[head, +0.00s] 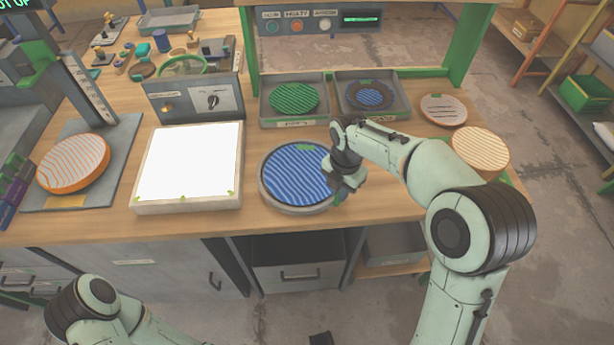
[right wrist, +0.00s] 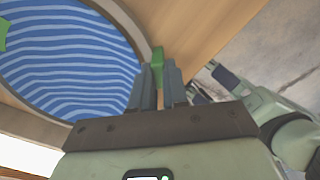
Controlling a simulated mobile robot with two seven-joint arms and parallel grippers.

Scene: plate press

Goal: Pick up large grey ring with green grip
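The large grey ring (head: 266,194) lies around a blue wavy-striped disc (head: 296,172) at the front middle of the bench. In the right wrist view the ring (right wrist: 128,28) curves past my fingers, and its green grip (right wrist: 157,58) stands at its edge. My right gripper (head: 338,190) is at the ring's right side, pointing down; it also shows in the right wrist view (right wrist: 159,80). Its fingers stand close on both sides of the green grip, with the grip filling the gap at the tips. My left arm shows at the bottom left; its gripper is out of view.
A bright white light panel (head: 190,165) lies left of the ring. Grey trays with a green disc (head: 294,98) and a dark ringed blue disc (head: 369,95) stand behind. Orange-rimmed discs sit at far left (head: 74,163) and right (head: 480,150). The bench's front edge is close.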

